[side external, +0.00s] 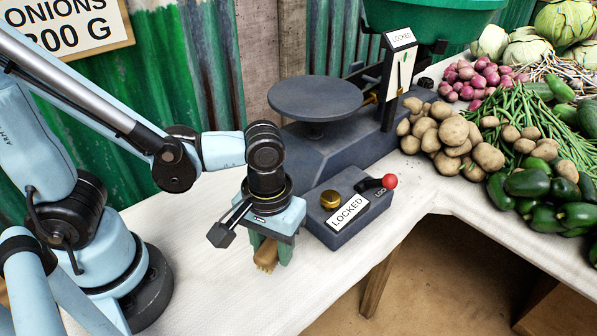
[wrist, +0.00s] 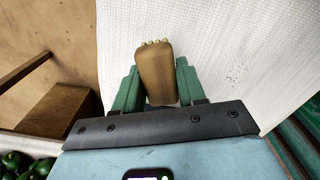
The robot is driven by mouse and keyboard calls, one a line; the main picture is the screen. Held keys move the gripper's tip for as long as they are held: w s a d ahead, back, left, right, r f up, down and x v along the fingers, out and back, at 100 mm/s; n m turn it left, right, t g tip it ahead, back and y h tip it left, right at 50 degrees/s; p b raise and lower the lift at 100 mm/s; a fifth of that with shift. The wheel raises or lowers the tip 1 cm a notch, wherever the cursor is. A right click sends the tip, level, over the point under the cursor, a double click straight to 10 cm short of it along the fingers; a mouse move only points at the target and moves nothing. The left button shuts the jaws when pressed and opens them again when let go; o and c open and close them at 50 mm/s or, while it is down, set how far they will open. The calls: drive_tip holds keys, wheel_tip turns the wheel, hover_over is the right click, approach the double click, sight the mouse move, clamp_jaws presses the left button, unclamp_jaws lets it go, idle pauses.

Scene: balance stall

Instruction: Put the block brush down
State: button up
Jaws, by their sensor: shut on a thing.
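The block brush (side external: 266,256) is a brown wooden block. In the wrist view the brush (wrist: 156,72) stands out between two green fingers, with pale bristle tufts at its far end. My gripper (side external: 271,250) is shut on it, pointing down over the white table (side external: 215,235), in front of the scale. The brush's lower end is close to the table top; I cannot tell whether it touches.
A dark control box (side external: 347,212) with a red-knobbed lever and a LOCKED label stands just right of my gripper. The scale (side external: 315,98) with its round pan is behind. Potatoes (side external: 450,135) and other vegetables fill the right. The table's front edge is near; white table is free in front.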

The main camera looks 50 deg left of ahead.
sight(276, 270)
drive_tip(key=shift+f, duration=1.9)
drive_tip(key=shift+f, duration=0.15)
drive_tip(key=o, duration=1.1)
drive_tip(key=shift+o, duration=0.5)
drive_tip(key=shift+d, duration=0.1)
drive_tip(key=shift+r, duration=6.1)
drive_tip(key=w+a+r+m+t, duration=0.1)
drive_tip(key=w+a+m+t, duration=0.3)
drive_tip(key=a, duration=0.8)
drive_tip(key=w+t, duration=0.2)
drive_tip(key=t, duration=0.1)
drive_tip(key=shift+w+a+r, duration=0.35)
drive_tip(key=shift+r, duration=0.05)
